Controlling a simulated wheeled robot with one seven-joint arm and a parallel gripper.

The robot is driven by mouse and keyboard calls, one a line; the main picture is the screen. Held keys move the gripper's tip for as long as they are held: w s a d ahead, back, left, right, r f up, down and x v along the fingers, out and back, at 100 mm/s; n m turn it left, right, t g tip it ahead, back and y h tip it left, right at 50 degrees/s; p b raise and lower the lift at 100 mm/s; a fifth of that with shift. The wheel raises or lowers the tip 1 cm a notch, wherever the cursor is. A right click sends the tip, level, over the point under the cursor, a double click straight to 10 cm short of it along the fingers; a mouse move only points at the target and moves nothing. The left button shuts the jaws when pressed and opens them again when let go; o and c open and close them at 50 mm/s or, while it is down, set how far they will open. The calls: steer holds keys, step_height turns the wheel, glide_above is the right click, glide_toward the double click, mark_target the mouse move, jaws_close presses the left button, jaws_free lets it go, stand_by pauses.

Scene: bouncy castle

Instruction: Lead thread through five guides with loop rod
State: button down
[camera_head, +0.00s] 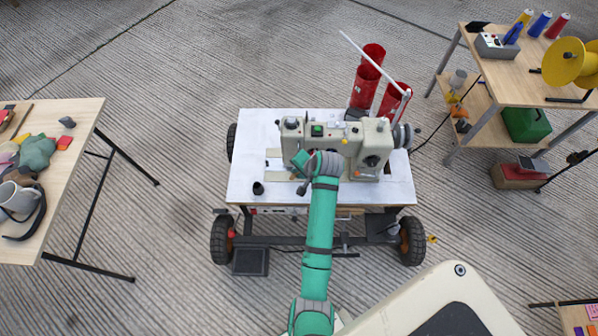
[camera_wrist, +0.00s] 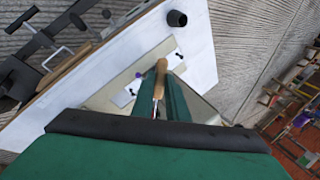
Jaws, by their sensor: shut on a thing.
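My gripper (camera_wrist: 161,92) is shut on the loop rod (camera_wrist: 161,68); its light wooden handle end shows between the green fingers in the wrist view. The rod's thin part runs down between the fingers, and its loop end cannot be made out. In the head view my green arm reaches over the table to the front of the cream sewing machine (camera_head: 368,140), and my fingers are mostly hidden there. Red thread cones (camera_head: 363,88) stand behind the machine under a slanted white bar (camera_head: 362,54). The thread and the guides are too small to tell.
The machine stands on a white-topped wheeled table (camera_head: 245,150). A small black cup (camera_head: 258,188) is at its front left and shows in the wrist view too (camera_wrist: 177,18). A cluttered table (camera_head: 72,115) is at left, a shelf bench (camera_head: 508,78) at right.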

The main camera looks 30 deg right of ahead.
stand_by(0.3)
steer(key=a, duration=0.1)
steer(key=s+a, duration=0.1)
steer(key=a, duration=0.2)
steer(key=shift+s+a+f, duration=0.25)
steer(key=shift+s+a, duration=0.05)
steer(key=shift+a, duration=0.1)
stand_by(0.4)
